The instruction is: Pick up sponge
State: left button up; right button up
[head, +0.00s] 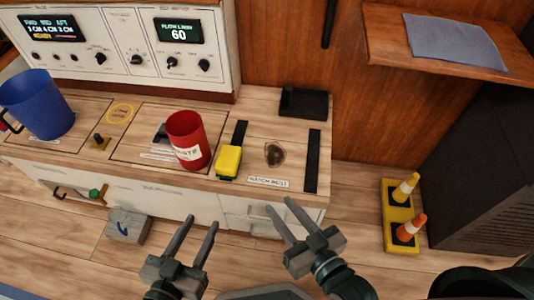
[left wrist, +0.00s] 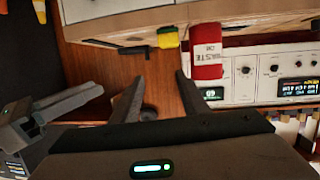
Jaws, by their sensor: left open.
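The sponge (head: 228,162), a yellow block with a green edge, rests on the wooden counter just right of a red waste cup (head: 188,140). The sponge also shows near the top of the left wrist view (left wrist: 168,38). My left gripper (head: 201,223) is open and empty, in front of the counter and below the sponge in the head view. My right gripper (head: 278,205) has its fingers apart with nothing between them, in front of the counter's right end. It also shows at the left of the left wrist view.
A blue mug (head: 38,104) stands at the counter's left. A dark stain (head: 275,153) and a black tray (head: 303,103) lie right of the sponge. Control panels stand behind the counter. Small cones in a yellow holder (head: 397,215) and a grey block (head: 128,227) are on the floor.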

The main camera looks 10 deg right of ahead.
aim_at(229, 161)
jog(key=k+j, duration=0.4)
jog(key=k, duration=0.15)
jog(key=k+j, duration=0.4)
jog(key=k, duration=0.1)
